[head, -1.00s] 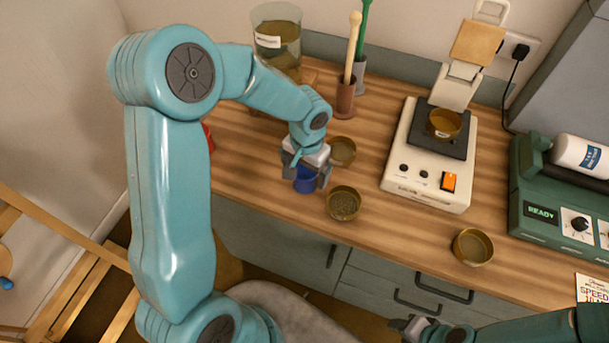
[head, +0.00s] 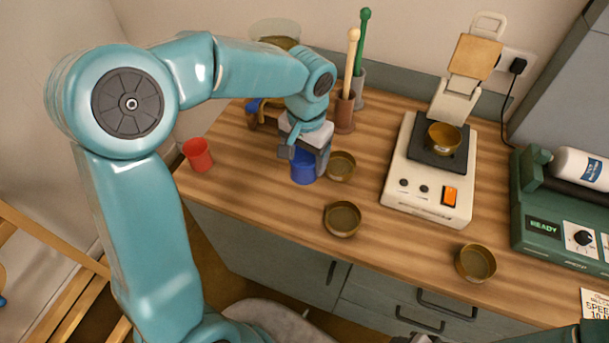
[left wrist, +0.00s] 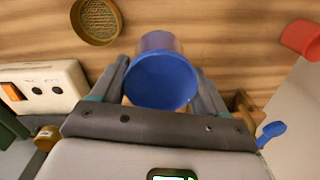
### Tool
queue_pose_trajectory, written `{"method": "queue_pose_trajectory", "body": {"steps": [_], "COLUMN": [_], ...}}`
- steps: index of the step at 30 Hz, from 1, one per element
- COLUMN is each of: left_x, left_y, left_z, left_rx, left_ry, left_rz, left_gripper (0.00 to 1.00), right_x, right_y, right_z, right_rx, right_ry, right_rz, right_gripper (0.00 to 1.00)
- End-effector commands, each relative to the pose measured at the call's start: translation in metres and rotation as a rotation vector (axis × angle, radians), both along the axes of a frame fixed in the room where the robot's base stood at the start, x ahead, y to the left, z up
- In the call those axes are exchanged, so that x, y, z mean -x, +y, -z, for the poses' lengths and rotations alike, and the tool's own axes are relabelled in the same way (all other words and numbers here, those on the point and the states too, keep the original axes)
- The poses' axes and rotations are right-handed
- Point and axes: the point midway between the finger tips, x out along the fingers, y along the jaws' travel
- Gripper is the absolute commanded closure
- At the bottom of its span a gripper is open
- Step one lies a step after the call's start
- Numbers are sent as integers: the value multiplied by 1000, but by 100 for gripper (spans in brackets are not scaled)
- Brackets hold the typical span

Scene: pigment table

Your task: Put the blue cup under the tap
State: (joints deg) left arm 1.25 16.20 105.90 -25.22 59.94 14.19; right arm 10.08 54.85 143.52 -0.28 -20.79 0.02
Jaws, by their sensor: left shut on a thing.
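The blue cup (head: 303,169) is between the fingers of my left gripper (head: 306,158), which is shut on it. In the left wrist view the cup (left wrist: 163,80) sits between both fingers with its open mouth toward the camera. I cannot tell whether its base touches the table. The tap's blue lever (head: 252,105) shows behind my left arm, left of the gripper. The lever also shows in the left wrist view (left wrist: 271,132) at the lower right. The clear container (head: 276,31) behind is mostly hidden by my arm. Only a sliver of my right gripper shows at the bottom edge.
Brown bowls stand close beside the blue cup (head: 341,166), in front (head: 342,219) and at right (head: 475,263). Pestles in holders (head: 345,112) stand behind. A white device (head: 430,185) is to the right.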

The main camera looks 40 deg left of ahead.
Motion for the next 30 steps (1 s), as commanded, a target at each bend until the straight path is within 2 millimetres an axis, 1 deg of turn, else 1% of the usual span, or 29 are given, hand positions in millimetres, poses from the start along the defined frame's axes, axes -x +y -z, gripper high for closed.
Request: {"method": "queue_pose_trajectory", "body": {"steps": [1,3,6,9,13,18,20,22,23,24,26,27,30], "left_x": [-1,-1,-1,0,0,0,-1,0,1,-1,-3,-6,-11], "left_y": [0,-1,0,0,0,-2,-6,-16,-21,-28,-40,-47,-63], "left_z": [-16,-36,-59,-76,-88,-91,-83,-62,-51,-34,-8,8,42], "left_rx": [1,1,0,1,1,1,0,-1,-1,-1,-1,-1,-1], "left_ry": [-8,-6,-5,-2,0,2,5,10,12,12,15,13,10], "left_rz": [0,0,1,1,0,4,18,48,66,84,103,110,112], "left_gripper": [56,56,56,57,57,57,57,57,57,57,57,57,57], "right_x": [0,0,0,0,0,0,0,0,0,0,0,0,0], "right_y": [0,0,0,0,0,0,0,0,0,0,0,0,0], "right_z": [2,2,2,2,2,2,2,2,2,2,2,2,2], "right_rx": [0,0,0,0,0,0,0,0,0,0,0,0,0], "right_ry": [0,0,0,0,0,0,0,0,0,0,0,0,0], "right_rz": [0,0,0,0,0,0,0,0,0,0,0,0,0], "right_gripper": [57,57,57,57,57,57,57,57,57,57,57,57,57]}}
